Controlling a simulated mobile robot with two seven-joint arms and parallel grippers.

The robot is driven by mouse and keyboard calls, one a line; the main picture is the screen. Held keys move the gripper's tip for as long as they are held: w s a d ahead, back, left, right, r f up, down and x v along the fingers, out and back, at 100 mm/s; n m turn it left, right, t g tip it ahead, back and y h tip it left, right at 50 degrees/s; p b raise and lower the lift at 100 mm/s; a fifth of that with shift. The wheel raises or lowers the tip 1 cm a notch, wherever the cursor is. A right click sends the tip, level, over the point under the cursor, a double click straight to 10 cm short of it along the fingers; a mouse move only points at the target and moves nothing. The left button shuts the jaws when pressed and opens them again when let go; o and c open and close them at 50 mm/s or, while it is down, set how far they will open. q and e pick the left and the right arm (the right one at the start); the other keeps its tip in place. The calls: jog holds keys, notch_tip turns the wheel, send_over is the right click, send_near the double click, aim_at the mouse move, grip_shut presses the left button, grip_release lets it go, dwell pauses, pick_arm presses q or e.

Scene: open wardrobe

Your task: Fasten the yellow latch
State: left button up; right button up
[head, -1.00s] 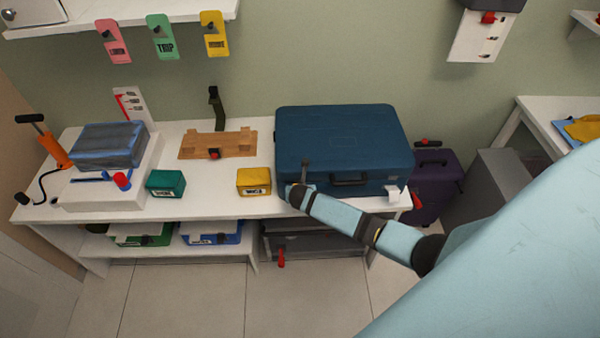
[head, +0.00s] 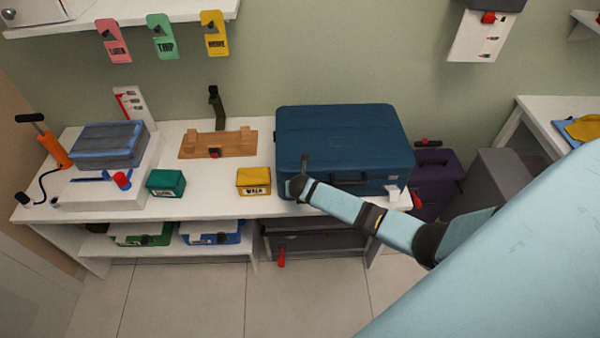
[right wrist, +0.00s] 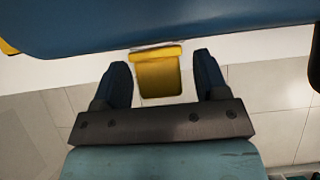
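The blue suitcase (head: 340,135) lies closed on the white bench. It fills the top of the right wrist view (right wrist: 130,22). The yellow latch (right wrist: 159,80) hangs from the suitcase's lower edge in the right wrist view, its flap pointing away from the suitcase; the head view hides it behind my arm. My right gripper (right wrist: 160,66) is open, one dark finger on each side of the latch with gaps between, so it does not grip it. In the head view the right gripper (head: 303,170) is at the suitcase's front left. My left gripper is out of view.
A small yellow box (head: 253,182) stands left of the suitcase, with a green box (head: 165,184) farther left. A wooden board (head: 217,145) lies behind them. A white tag (head: 391,193) is at the suitcase's right front. Open floor (head: 185,300) lies before the bench.

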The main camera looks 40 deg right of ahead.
jog(key=v, duration=1.4)
jog(key=shift+b, duration=0.3)
jog(key=shift+f, duration=0.1)
jog(key=s+a+f+m+t+y, duration=0.2)
jog(key=s+a+f+m+y, duration=0.25)
jog(key=s+a+m, duration=0.7)
jog(key=s+a+r+m+t+y, duration=0.1)
jog(key=s+r+m+t+y, duration=0.1)
jog(key=s+m, duration=0.8)
jog(key=shift+s+a+r+m+t, duration=0.35)
jog(key=shift+r+m+t, duration=0.45)
jog(key=shift+m, duration=1.85)
jog(key=shift+r, duration=0.2)
